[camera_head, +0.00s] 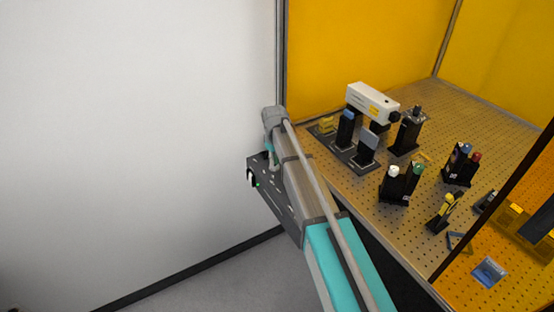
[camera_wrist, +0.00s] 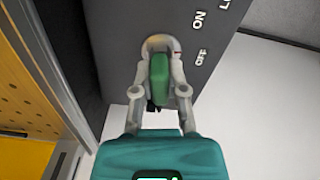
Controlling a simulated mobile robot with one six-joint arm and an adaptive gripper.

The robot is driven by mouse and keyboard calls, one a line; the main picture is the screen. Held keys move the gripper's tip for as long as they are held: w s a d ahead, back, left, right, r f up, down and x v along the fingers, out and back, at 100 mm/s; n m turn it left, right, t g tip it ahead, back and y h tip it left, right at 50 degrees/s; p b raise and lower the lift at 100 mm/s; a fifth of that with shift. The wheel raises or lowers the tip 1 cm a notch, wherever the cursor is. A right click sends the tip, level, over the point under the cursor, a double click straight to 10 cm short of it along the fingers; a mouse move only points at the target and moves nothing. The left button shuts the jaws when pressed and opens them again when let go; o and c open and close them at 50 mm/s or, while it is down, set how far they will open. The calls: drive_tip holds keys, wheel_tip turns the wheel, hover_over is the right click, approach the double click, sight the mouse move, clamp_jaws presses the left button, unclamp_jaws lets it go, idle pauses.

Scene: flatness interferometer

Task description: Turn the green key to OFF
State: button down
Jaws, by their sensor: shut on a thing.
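The green key (camera_wrist: 158,76) shows in the middle of the wrist view, in front of a dark grey panel (camera_wrist: 110,35). My gripper (camera_wrist: 160,58) has one finger on each side of the key and is shut on it. In the head view the dark panel (camera_head: 286,212) is partly behind my arm, and the key cannot be made out.
A white wall (camera_head: 130,140) is at the left. A small green light (camera_head: 257,185) shows on the panel's left edge.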

sight(275, 156)
drive_tip(key=shift+m, duration=0.8)
drive_tip(key=c, duration=0.6)
unclamp_jaws()
drive_tip(key=shift+r+p, duration=3.5)
drive_tip(key=shift+p, duration=0.05)
drive_tip(key=shift+s, duration=0.1)
drive_tip(key=s+d+m, duration=0.2)
drive_tip(key=s+d, duration=0.6)
drive_tip(key=s+d+m, duration=0.3)
drive_tip(key=s+d, duration=0.4)
drive_tip(key=s, duration=0.2)
drive_tip(key=s+d+m, duration=0.2)
drive_tip(key=s+d, duration=0.6)
drive_tip(key=shift+s+d+m, duration=0.3)
drive_tip(key=shift+s+d, duration=0.05)
